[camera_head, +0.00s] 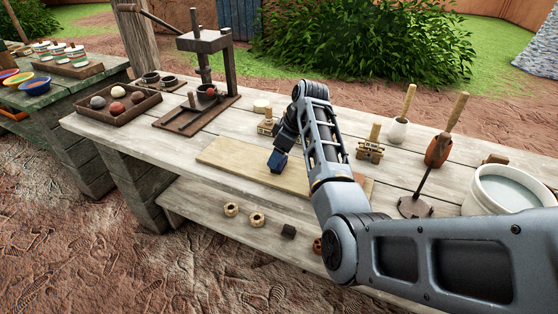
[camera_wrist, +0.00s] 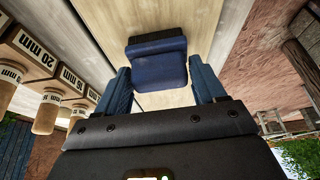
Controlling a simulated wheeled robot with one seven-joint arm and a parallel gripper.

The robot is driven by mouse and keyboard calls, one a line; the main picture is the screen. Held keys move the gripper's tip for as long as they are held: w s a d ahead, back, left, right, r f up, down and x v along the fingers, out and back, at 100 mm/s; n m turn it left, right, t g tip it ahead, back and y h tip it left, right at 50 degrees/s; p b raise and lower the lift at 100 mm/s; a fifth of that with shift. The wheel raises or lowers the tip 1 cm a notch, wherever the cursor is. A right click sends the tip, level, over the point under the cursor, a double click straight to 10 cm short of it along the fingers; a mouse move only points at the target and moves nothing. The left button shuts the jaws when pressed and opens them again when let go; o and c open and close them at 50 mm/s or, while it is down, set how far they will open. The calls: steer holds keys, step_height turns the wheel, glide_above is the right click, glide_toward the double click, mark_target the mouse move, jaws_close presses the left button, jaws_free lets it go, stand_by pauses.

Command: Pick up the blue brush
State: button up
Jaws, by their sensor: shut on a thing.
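The blue brush (camera_wrist: 158,68), a small block with a dark strip along its far edge, shows in the wrist view between the two blue fingers of my gripper (camera_wrist: 160,88). My gripper is shut on it. In the head view my gripper (camera_head: 281,153) points down over the pale wooden board (camera_head: 225,157) on the workbench. The dark blue fingers and the brush blend together there, and my arm hides part of the area. I cannot tell whether the brush touches the board.
Stamps with wooden handles (camera_head: 370,151) stand close behind. A press (camera_head: 205,75) and a tray of balls (camera_head: 118,119) are at left. A lower shelf (camera_head: 190,204) holds small rings.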

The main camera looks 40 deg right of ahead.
steer(key=shift+r, duration=0.15)
steer(key=shift+r, duration=0.25)
steer(key=r, duration=0.3)
steer(key=shift+s+d+r+b, duration=0.15)
steer(key=shift+d+r+b, duration=0.15)
steer(key=shift+b, duration=0.1)
steer(key=shift+s+d+r+p, duration=0.2)
steer(key=shift+s+d+r, duration=0.95)
steer(key=shift+s, duration=0.25)
steer(key=shift+s+d+r+p, duration=0.2)
steer(key=shift+s+d+r, duration=0.9)
steer(key=shift+s+d, duration=0.25)
steer(key=shift+s+d+r+p, duration=0.2)
steer(key=shift+s+d+r, duration=0.9)
steer(key=shift+s, duration=0.35)
steer(key=o, duration=0.4)
steer(key=c, duration=0.3)
steer(key=shift+f, duration=0.1)
